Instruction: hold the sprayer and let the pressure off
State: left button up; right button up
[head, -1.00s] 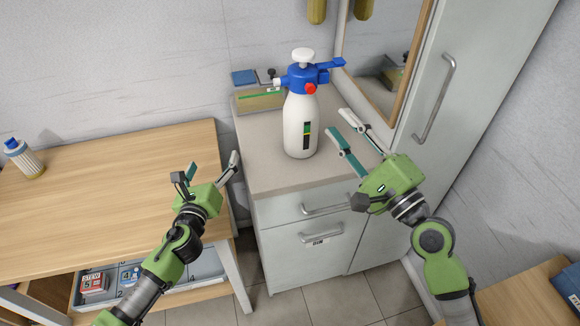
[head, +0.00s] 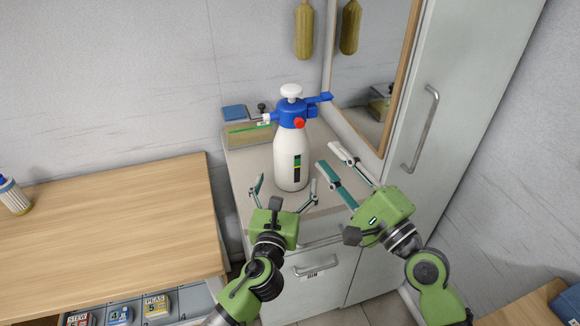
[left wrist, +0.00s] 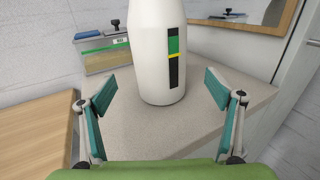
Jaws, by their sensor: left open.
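The sprayer (head: 291,150) stands upright on the grey counter, with a white bottle, blue head, white pump knob and a red button (head: 299,123). Its lower bottle also shows in the left wrist view (left wrist: 150,60), with a green and black level strip. My left gripper (head: 284,187) is open in front of the bottle, fingers pointing at it on either side, apart from it. My right gripper (head: 330,157) is open and empty to the right of the bottle, its fingers pointing up and left. In the left wrist view the sprayer's head is out of the picture.
The grey counter (head: 240,170) sits between a wooden table (head: 120,220) at left and a tall cabinet (head: 440,130) at right. A mirror (head: 375,80) stands behind the right gripper. A clear box (head: 247,134) is behind the sprayer, and a bottle (head: 13,195) is at far left.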

pick_arm(q)
jog(key=w, duration=0.5)
jog(key=w+d, duration=0.1)
jog(key=w, duration=0.2)
jog(key=shift+d, duration=0.1)
jog(key=c, duration=1.9)
